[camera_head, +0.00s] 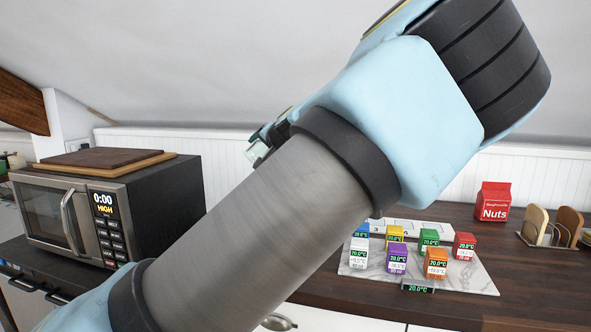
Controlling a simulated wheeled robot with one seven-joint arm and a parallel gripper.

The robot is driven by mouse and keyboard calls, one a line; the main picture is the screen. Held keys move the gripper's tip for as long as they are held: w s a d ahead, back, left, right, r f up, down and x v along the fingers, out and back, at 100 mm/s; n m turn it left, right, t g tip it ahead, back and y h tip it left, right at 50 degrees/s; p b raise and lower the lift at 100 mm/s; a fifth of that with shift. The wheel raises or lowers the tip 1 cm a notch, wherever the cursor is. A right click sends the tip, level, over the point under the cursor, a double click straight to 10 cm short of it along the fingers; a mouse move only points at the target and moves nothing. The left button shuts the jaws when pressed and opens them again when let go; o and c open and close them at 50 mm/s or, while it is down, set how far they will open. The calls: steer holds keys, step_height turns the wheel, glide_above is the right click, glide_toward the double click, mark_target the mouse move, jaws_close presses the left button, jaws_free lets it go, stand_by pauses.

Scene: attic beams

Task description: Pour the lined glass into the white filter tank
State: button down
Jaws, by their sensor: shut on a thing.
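My gripper (268,139) shows only in part behind my own arm, left of the picture's middle and high above the counter. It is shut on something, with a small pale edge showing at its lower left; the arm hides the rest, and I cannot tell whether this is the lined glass. No lined glass is plainly in view. A small white block-shaped container (358,254) with a display stands at the left of a marble board (470,279). I cannot tell whether it is the white filter tank. The gripper is apart from it, higher and to its left.
Purple (397,262), orange (436,264) and several other coloured blocks with displays crowd the board. A red Nuts carton (494,201) and a wooden rack (552,228) stand behind right. A microwave (105,208) with boards on top stands left. Dark wood counter (535,290) is clear at right.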

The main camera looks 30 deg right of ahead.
steer(key=shift+f+m+t+y, duration=0.35)
steer(key=shift+m+y, duration=0.1)
steer(key=shift+m, duration=0.4)
steer(key=shift+f+m+t+y, duration=0.25)
steer(key=shift+f+m+y, duration=0.15)
steer(key=shift+m, duration=0.45)
stand_by(1.8)
steer(key=shift+s+d+r+m+y+p, duration=0.15)
steer(key=shift+d+r+m+y+p, duration=0.2)
steer(key=shift+d+r+m+p, duration=0.35)
stand_by(0.5)
steer(key=shift+d+r+m+t, duration=0.2)
steer(key=shift+r+m+t, duration=0.05)
steer(key=shift+m+t, duration=0.35)
stand_by(0.7)
steer(key=shift+s+d+f+y, duration=0.1)
steer(key=shift+f+y, duration=0.05)
steer(key=shift+y, duration=0.15)
